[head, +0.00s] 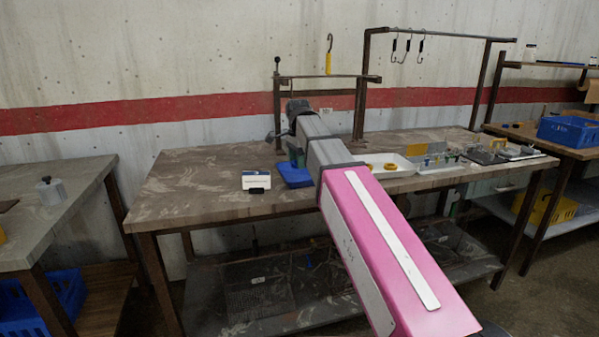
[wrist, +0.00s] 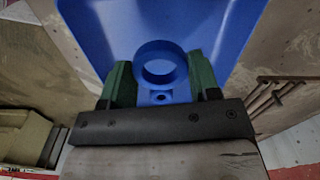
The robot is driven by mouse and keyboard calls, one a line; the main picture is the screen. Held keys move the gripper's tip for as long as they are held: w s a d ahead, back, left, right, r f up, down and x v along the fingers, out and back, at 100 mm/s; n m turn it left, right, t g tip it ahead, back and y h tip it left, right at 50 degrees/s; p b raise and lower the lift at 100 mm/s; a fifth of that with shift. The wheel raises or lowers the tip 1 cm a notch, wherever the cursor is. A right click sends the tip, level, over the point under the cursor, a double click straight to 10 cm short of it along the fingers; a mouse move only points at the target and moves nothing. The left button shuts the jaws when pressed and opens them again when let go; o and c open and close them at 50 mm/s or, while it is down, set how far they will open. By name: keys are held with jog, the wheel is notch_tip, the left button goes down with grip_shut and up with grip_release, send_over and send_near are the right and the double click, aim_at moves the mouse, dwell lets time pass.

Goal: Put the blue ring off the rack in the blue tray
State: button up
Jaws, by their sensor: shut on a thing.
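The blue ring (wrist: 160,45) is between the green fingers of my gripper (wrist: 161,80) in the wrist view. The gripper is shut on it. The blue tray (wrist: 100,22) fills the picture behind the ring; I cannot tell whether the ring touches it. In the head view the blue tray (head: 294,177) lies on the middle bench, partly hidden by my arm. My gripper (head: 296,157) is small and mostly hidden there, over the tray's back part. The ring cannot be made out in the head view.
A small rack (head: 330,78) and a tall hook rail (head: 440,34) stand behind. A white card (head: 256,181) stands left of the blue tray. A white tray (head: 405,169) with a yellow ring and several small items are on the right. The bench's left part is clear.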

aim_at(299, 177)
jog(key=shift+w+d+f, duration=0.2)
jog(key=shift+w+f, duration=0.05)
jog(key=shift+f, duration=1.95)
jog(key=o, duration=1)
jog(key=shift+f, duration=0.1)
notch_tip(299, 177, up, 12)
